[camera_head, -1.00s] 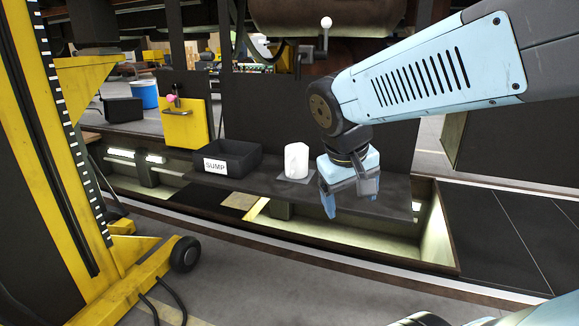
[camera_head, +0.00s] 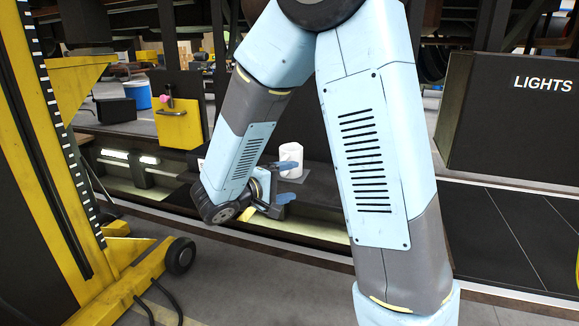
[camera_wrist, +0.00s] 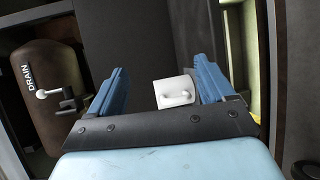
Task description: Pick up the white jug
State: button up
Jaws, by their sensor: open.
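The white jug (camera_head: 291,160) stands upright on the dark shelf (camera_head: 322,178) in the head view. In the wrist view the white jug (camera_wrist: 174,92) shows between my two blue fingers, nearer the right one, beyond their bases. My gripper (camera_head: 286,182) is low in front of the jug, its fingers pointing toward it. In the wrist view my gripper (camera_wrist: 162,84) is open, with a finger on each side of the jug's outline. I cannot tell how far the fingers are from the jug or whether they touch it.
A yellow lift post (camera_head: 45,140) with a wheeled base stands at the left. A yellow panel (camera_head: 179,124) with a handle and a blue bucket (camera_head: 138,95) are behind it. A dark box marked LIGHTS (camera_head: 510,115) is at the right. A DRAIN lever (camera_wrist: 53,92) shows at left in the wrist view.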

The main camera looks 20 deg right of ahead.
jog(key=w+a+f+n+t+y, duration=0.1)
jog(key=w+a+f+n+t, duration=0.3)
jog(key=a, duration=0.3)
jog(key=shift+m+t, duration=0.4)
jog(key=shift+m, duration=0.3)
jog(key=x, duration=1.3)
jog(key=shift+w+r, duration=0.1)
jog(key=shift+w, duration=0.5)
jog(key=shift+c, duration=0.5)
jog(key=shift+a, duration=0.1)
jog(key=c, duration=1.2)
